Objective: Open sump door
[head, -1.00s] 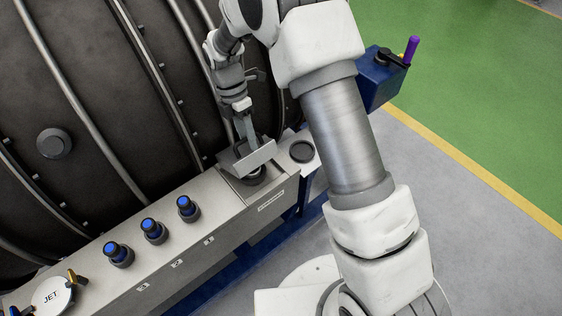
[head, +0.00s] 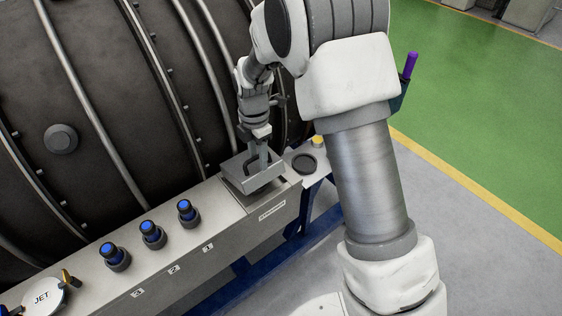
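The sump door looks to be the grey metal lid (head: 262,181) at the right end of the long grey console, above the small label. It sits slightly raised and tilted over the console top. My gripper (head: 257,167) points down at the lid from above, its fingertips at or just behind the lid's upper edge. Whether the fingers touch or clasp it cannot be told. The opening under the lid is hidden by the lid and fingers.
The console (head: 190,248) carries several blue-topped knobs (head: 152,233) and a round JET cap (head: 46,296) at left. A dark round cap (head: 304,163) lies right of the lid. The large dark engine casing (head: 110,100) stands close behind.

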